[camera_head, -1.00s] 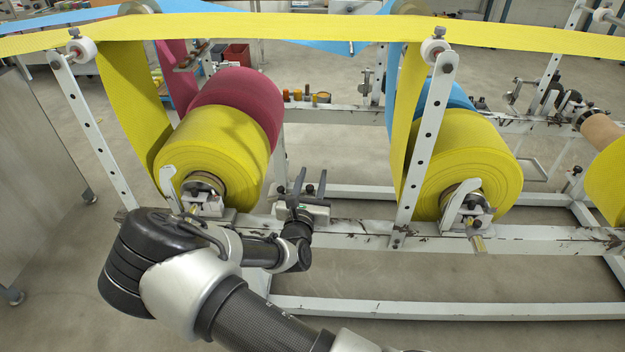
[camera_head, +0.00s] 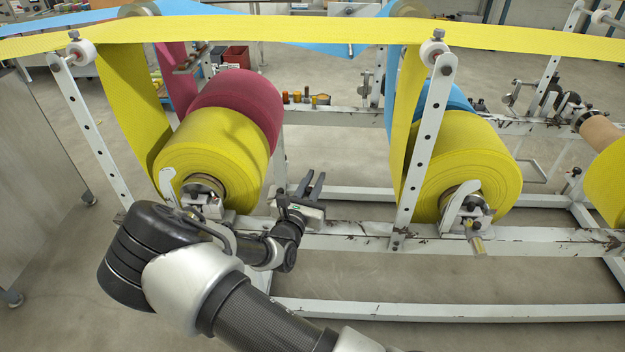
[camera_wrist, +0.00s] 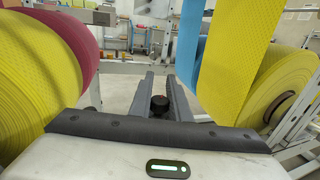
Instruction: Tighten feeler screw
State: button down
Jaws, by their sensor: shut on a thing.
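My gripper (camera_head: 313,182) is beside the frame's front rail, between the two near yellow rolls. In the wrist view its two dark fingers (camera_wrist: 159,80) point away from the camera, with a dark round screw knob (camera_wrist: 159,104) between them. I take this knob to be the feeler screw. The fingers are shut on it, near their base. The knob's shaft and whatever it threads into are hidden. In the head view the knob cannot be told apart from the fingers.
A yellow roll (camera_head: 205,155) stands close on the left, with a magenta roll (camera_head: 243,100) behind it. Another yellow roll (camera_head: 470,160) is on the right. A perforated upright (camera_head: 425,150) and the white front rail (camera_head: 350,236) are near the arm. Yellow web (camera_head: 260,30) runs overhead.

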jog(key=shift+s+d+f+m+g+h+b, duration=0.1)
jog(key=shift+d+m+g+h+b, duration=0.1)
jog(key=shift+m+g+h, duration=0.5)
jog(key=shift+s+d+r+m+g+h+b, duration=0.1)
jog(key=shift+s+d+m+g+h+b, duration=0.15)
jog(key=shift+m+h, duration=0.75)
jog(key=shift+d+f+m+g+h+b, duration=0.15)
jog(key=shift+m+g+h, duration=0.35)
jog(key=shift+h, duration=0.7)
jog(key=shift+g+h, duration=0.25)
jog(key=shift+h, duration=0.05)
jog(key=c, duration=1.7)
grip_release()
jog(key=shift+o, duration=0.2)
jog(key=p+v, duration=0.3)
jog(key=v, duration=1.4)
jog(key=shift+s, duration=0.25)
jog(key=shift+r, duration=0.2)
